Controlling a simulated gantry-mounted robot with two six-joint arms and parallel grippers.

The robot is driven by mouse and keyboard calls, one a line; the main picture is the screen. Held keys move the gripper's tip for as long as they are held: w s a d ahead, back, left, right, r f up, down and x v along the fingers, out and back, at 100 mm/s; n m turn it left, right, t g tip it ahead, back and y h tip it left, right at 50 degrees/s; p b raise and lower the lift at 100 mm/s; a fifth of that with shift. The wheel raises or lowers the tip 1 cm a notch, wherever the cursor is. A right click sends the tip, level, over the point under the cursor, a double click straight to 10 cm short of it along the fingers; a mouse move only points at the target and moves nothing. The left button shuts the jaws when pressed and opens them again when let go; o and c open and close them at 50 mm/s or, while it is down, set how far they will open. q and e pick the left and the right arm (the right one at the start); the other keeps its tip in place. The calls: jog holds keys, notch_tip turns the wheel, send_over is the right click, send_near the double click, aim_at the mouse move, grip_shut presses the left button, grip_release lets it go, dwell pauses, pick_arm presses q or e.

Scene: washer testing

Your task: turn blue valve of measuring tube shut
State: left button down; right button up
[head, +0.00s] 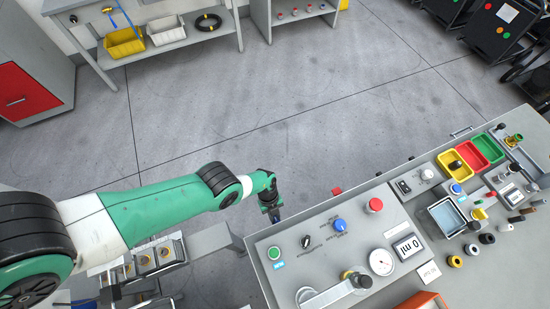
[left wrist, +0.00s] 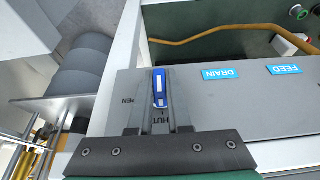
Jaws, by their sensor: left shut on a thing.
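The blue valve lever (left wrist: 160,88) shows in the left wrist view on a grey panel (left wrist: 235,105). It points roughly up and down the picture, between my fingers. My left gripper (left wrist: 159,100) is shut on it. In the head view my left gripper (head: 274,214) is at the left end of the grey control bench (head: 262,240), and the valve is hidden there. I cannot tell which part is the measuring tube. My right gripper is not in view.
Blue DRAIN (left wrist: 221,73) and FEED (left wrist: 285,69) labels lie right of the valve, with a yellow hose (left wrist: 215,36) beyond. The bench carries knobs, a gauge (head: 381,262) and coloured bins (head: 472,153). A shelf table (head: 150,50) stands at the back; the floor between is clear.

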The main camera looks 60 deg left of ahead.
pick_arm(q)
jog(key=c, duration=0.9)
grip_release()
jog(key=shift+o, duration=0.2)
jog(key=p+v, duration=0.9)
jog(key=v, duration=0.2)
jog(key=shift+r, duration=0.25)
jog(key=shift+a, duration=0.15)
